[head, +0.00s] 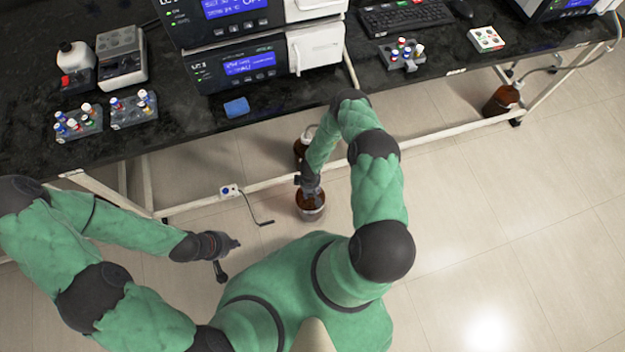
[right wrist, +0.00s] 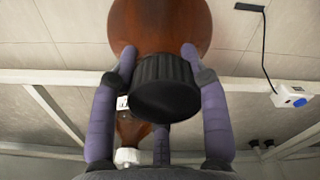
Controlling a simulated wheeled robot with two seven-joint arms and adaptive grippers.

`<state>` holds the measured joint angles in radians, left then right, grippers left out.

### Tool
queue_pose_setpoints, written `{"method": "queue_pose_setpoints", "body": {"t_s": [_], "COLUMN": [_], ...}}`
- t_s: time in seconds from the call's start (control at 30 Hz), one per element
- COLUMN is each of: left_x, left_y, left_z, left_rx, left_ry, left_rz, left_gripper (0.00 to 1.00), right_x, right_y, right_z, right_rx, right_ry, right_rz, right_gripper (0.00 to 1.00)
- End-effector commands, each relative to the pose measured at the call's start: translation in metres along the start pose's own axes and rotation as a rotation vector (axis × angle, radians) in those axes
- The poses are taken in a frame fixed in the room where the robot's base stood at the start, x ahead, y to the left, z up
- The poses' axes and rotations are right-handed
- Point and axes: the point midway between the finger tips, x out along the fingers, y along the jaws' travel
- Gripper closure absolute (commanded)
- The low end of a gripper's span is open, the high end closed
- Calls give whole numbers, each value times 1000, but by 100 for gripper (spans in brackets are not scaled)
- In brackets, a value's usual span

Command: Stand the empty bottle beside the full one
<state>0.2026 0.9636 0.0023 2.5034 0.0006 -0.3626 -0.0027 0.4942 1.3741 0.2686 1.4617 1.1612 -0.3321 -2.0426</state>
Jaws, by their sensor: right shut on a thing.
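A brown bottle (head: 311,204) with a black cap (right wrist: 167,88) is in my right gripper (head: 311,188). In the right wrist view, the fingers of the right gripper (right wrist: 160,75) close around its cap and neck. I cannot tell whether its base touches the floor. A second brown bottle (head: 300,150) with a white cap stands behind it by the bench's lower rail, partly hidden by my right arm. It also shows in the right wrist view (right wrist: 132,131). I cannot read the fill of either. My left gripper (head: 230,260) is open and empty, low at the left.
The dark bench (head: 200,125) carries instruments, vial racks and a blue sponge (head: 236,107). Its white rail (head: 400,137) runs behind the held bottle. A socket box (head: 229,190) with a cable is on the rail. Another brown bottle (head: 503,99) with a tube stands far right. Floor to the right is clear.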

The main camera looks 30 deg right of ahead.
Motion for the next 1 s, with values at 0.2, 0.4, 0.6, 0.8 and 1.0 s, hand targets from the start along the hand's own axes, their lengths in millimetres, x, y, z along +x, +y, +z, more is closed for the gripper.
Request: {"method": "queue_pose_setpoints", "body": {"t_s": [0.2, 0.4, 0.6, 0.8, 1.0], "left_x": [8, 7, 7, 7, 7], "left_y": [-3, -2, -2, -2, -2], "left_z": [0, 0, 0, 0, 0], "left_rx": [0, 0, 0, 0, 0], "left_ry": [0, 0, 0, 0, 0], "left_rz": [0, 0, 0, 0, 0], "left_gripper": [100, 100, 100, 100, 100], "right_x": [18, 17, 20, 20, 18], "right_y": [1, 1, 0, 0, 0], "right_z": [0, 0, 1, 1, 1], "right_rx": [1, 1, 1, 1, 0], "right_ry": [1, 1, -1, -1, 0], "right_rz": [1, 1, -1, -1, 0], "right_gripper": [100, 100, 32, 30, 30]}}
